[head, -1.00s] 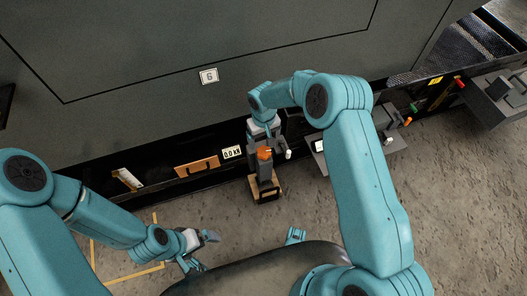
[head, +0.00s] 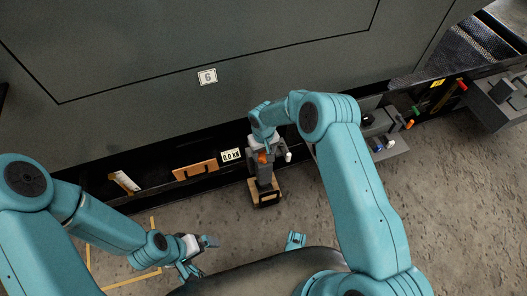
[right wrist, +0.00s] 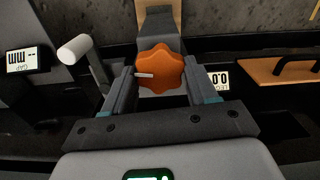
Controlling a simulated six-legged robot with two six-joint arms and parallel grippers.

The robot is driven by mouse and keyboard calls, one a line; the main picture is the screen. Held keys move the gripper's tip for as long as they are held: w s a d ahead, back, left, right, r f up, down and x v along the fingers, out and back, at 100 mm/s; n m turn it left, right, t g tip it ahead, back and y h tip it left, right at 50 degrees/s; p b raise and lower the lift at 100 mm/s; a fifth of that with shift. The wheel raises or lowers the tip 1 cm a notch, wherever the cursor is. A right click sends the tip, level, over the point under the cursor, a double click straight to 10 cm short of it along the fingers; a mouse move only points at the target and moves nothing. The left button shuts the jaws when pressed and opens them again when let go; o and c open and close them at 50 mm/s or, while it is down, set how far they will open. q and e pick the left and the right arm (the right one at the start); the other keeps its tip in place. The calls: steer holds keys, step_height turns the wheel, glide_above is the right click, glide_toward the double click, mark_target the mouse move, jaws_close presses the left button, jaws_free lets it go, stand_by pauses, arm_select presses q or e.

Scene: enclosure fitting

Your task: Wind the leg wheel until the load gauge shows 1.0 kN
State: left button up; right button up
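The orange leg wheel (head: 263,157) sits on top of a grey leg (head: 264,178) at the enclosure's lower edge. In the right wrist view the lobed wheel (right wrist: 162,70) has a white mark pointing left. My right gripper (right wrist: 160,88) has one finger on each side of the wheel, close to its rim; firm contact is not clear. The load gauge (head: 231,156) reads 0.0 kN, left of the leg; it is partly hidden behind a finger in the wrist view (right wrist: 219,78). My left gripper (head: 200,256) is open and empty, low over the floor.
A white-ended crank handle (right wrist: 80,48) stands close beside my right gripper, with a gap display (right wrist: 27,59) beyond it. An orange handled panel (head: 196,169) is left of the gauge. Grey brackets with coloured knobs (head: 409,124) are at the right.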

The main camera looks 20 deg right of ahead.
mark_target(264, 154)
steer(key=shift+f+m+b, duration=0.1)
steer(key=shift+m+b, duration=0.4)
steer(key=shift+m, duration=0.2)
steer(key=shift+m+b, duration=0.75)
steer(key=shift+m, duration=0.35)
steer(key=shift+m+b, duration=1)
steer(key=shift+m, duration=1)
steer(key=o, duration=1.1)
steer(key=shift+c, duration=0.2)
steer(key=shift+r, duration=0.25)
step_height(264, 154, up, 16)
steer(key=p, duration=0.5)
